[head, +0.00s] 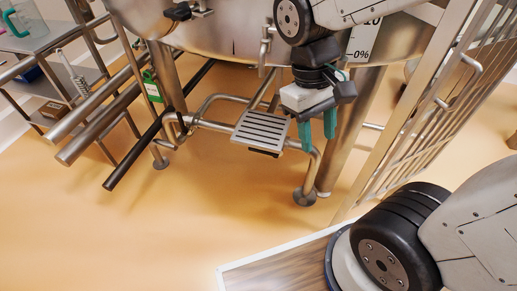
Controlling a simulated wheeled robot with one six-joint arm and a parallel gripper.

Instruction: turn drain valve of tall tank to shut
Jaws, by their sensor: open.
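A large steel tank (225,38) on legs fills the top of the head view; its upper part is out of frame. A small fitting with a dark handle (182,124) sits on the low pipework at left of centre. Another steel fitting (265,46) hangs at the tank's lower side, left of my arm. I cannot tell which of these is the drain valve, or its setting. My gripper (317,132) points down with its teal fingers apart and nothing seen between them. It is in front of the tank, at the right of the slotted step.
A slotted metal step (261,130) is beside the gripper. Steel railings (425,95) stand at right. Pipes and a black bar (150,142) stick out at left, by a green tag (152,87). A shelf cart (38,42) is at far left. The orange floor in front is clear.

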